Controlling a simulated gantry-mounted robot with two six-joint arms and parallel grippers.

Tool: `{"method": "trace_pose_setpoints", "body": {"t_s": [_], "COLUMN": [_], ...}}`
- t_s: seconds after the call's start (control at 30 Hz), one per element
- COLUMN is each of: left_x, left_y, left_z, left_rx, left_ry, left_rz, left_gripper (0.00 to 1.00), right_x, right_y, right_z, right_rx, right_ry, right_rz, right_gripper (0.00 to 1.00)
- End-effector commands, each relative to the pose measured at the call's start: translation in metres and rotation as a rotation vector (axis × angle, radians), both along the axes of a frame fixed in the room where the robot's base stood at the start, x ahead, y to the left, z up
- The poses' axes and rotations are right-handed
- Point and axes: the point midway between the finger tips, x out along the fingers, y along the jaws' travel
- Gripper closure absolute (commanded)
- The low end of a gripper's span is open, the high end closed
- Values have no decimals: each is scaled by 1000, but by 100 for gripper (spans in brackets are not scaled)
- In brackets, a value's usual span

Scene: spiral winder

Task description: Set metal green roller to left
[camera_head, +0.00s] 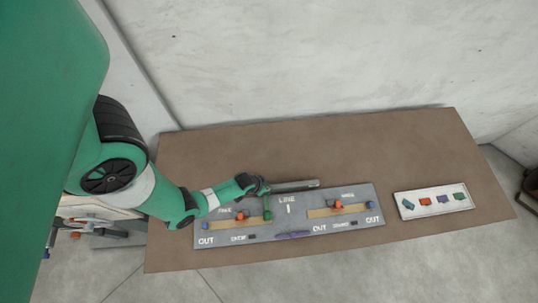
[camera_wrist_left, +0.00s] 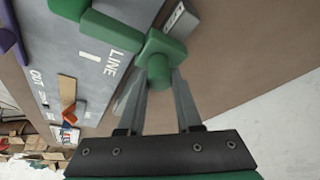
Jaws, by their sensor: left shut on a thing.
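A grey metal bar (camera_head: 297,186) with a green end piece (camera_wrist_left: 158,48) lies at the back edge of the grey panel (camera_head: 288,237) in the head view. The bar also shows in the wrist view (camera_wrist_left: 181,20). My left gripper (camera_head: 259,187) is at the bar's left end. In the wrist view its two fingers (camera_wrist_left: 161,82) are shut on the green end piece, one on each side of its round stub. My right gripper is not in view.
The panel has LINE and OUT lettering, orange blocks (camera_head: 337,204), tan strips and a purple piece (camera_head: 292,234) at its front edge. A white tray (camera_head: 428,214) with several coloured pieces lies to the right. The brown table (camera_head: 400,140) is clear behind the panel.

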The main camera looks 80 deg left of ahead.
Motion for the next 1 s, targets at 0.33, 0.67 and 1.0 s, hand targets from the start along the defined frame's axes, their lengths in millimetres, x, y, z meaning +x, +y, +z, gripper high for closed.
{"method": "trace_pose_setpoints", "body": {"t_s": [0.33,0.67,1.0], "left_x": [-3,-2,-10], "left_y": [-1,-1,-7], "left_z": [-1,0,29], "left_rx": [-1,-1,0], "left_ry": [7,4,1], "left_rz": [-2,-1,-2], "left_gripper": [65,37,37], "right_x": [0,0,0], "right_y": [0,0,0], "right_z": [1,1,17], "right_rx": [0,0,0], "right_ry": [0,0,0], "right_rz": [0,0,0], "right_gripper": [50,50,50]}}
